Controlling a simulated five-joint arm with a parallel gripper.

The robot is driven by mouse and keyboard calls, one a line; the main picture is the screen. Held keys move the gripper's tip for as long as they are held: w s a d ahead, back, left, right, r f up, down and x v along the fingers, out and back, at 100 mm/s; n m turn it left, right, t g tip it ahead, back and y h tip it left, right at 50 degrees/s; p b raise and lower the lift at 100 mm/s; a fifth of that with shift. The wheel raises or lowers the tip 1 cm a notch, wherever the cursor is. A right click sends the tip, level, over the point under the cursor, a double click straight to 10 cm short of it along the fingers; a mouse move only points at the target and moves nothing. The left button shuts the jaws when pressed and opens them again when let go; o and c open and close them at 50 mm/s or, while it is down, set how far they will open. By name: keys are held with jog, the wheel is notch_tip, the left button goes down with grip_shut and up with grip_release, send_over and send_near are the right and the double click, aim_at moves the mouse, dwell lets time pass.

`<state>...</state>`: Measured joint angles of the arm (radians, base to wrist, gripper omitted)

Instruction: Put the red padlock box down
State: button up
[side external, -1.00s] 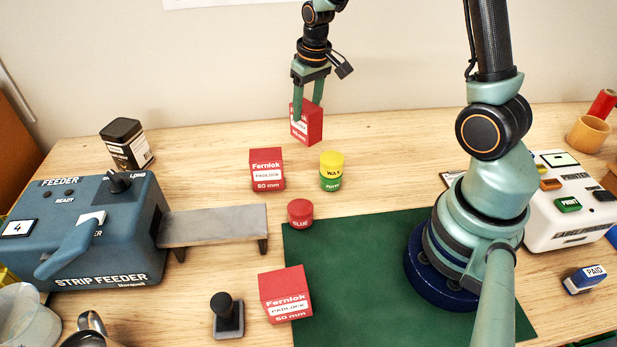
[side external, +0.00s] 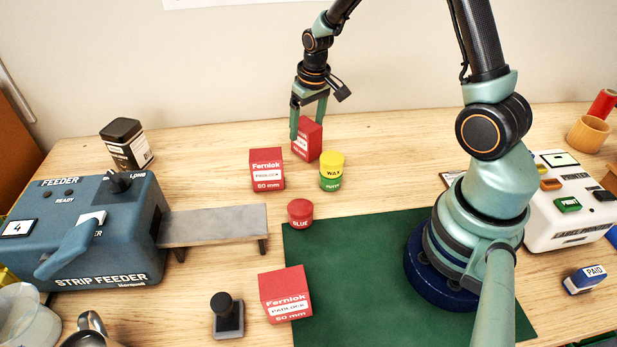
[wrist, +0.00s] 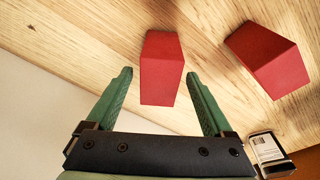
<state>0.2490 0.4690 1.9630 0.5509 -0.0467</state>
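A red padlock box (side external: 309,143) stands upright at the back of the wooden table, behind the yellow and green tins, and appears to rest on the wood. My gripper (side external: 308,122) is just above and around its top, fingers spread. In the wrist view the box (wrist: 161,68) lies between the two green fingers, with a gap on each side. A second red padlock box (side external: 267,170) stands to its front left; it also shows in the wrist view (wrist: 268,60). A third red padlock box (side external: 286,294) stands at the front, by the green mat.
A yellow wax tin on a green tin (side external: 331,171) stands close to the right of the boxes. A red tin (side external: 300,213), the strip feeder (side external: 90,235) with its grey ramp (side external: 213,225), and a dark tin (side external: 127,144) stand nearby.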

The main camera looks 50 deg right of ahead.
notch_tip(320, 180, up, 11)
jog(key=s, duration=0.2)
jog(key=s+a+r+n+t, duration=0.2)
jog(key=s+a+r+t, duration=0.1)
jog(key=s+a+r, duration=0.5)
jog(key=s+a, duration=0.2)
jog(key=s, duration=0.1)
jog(key=shift+a+t, duration=0.25)
jog(key=shift+t, duration=0.15)
jog(key=shift+r, duration=0.1)
dwell(0.5)
